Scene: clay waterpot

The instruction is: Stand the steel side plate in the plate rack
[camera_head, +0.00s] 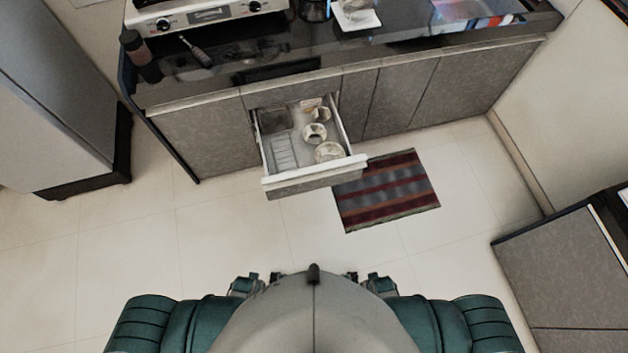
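An open drawer (315,179) under the counter holds several items. A pale round dish (329,152) lies at its front right; I cannot tell whether it is the steel side plate. A pale ribbed piece (283,153) at its front left may be the plate rack; it is too small to be sure. What appear to be my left gripper (246,285) and my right gripper (377,285) show in part at the bottom, beside my torso, well away from the drawer. My body hides much of them, so their opening is unclear.
The dark counter (300,55) carries a bottle (131,42), a stove (205,14) and a white plate (357,18) with a glass item. A striped rug (388,190) lies right of the drawer. A fridge (60,90) stands left, a cabinet (570,265) right. The floor between is clear.

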